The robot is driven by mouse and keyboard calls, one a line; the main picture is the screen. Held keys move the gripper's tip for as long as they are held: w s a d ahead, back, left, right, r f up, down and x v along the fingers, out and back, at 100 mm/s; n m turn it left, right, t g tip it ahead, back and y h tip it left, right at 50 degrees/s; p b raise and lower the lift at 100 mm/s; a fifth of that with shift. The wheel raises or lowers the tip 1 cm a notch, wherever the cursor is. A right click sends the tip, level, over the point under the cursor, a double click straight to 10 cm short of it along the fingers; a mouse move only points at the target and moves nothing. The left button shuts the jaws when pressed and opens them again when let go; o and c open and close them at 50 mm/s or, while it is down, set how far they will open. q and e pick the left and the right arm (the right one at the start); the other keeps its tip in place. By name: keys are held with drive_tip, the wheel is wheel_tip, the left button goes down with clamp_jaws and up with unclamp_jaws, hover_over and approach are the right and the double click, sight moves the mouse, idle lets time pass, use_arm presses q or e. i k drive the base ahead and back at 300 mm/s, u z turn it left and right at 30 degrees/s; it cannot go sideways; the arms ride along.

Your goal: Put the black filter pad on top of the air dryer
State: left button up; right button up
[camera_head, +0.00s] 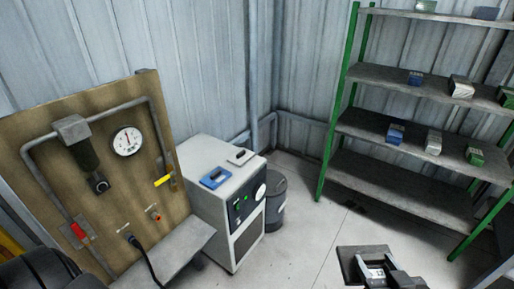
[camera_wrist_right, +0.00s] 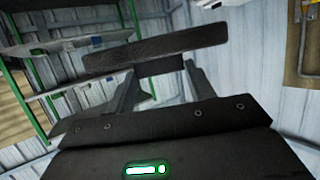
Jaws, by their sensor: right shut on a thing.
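The black filter pad (camera_head: 350,259) is a flat dark slab at the bottom right of the head view. My right gripper (camera_head: 377,270) is shut on it and holds it up off the floor. In the right wrist view the pad (camera_wrist_right: 155,51) lies across the tips of my right gripper's fingers (camera_wrist_right: 162,82). The air dryer (camera_head: 227,205) is a pale box with a dark control panel, left of the pad and well apart from it. My left gripper is not visible.
A wooden panel (camera_head: 107,168) with pipes and a gauge (camera_head: 127,141) stands left of the dryer. A grey bin (camera_head: 275,203) is beside the dryer's right. A green-posted shelf (camera_head: 400,188) with small boxes stands at right. Floor (camera_head: 312,225) between is clear.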

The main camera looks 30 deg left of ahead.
sight(207, 153)
drive_tip(key=i, duration=3.1)
drive_tip(key=u, duration=1.75)
drive_tip(key=i, duration=0.5)
drive_tip(key=u, duration=2.65)
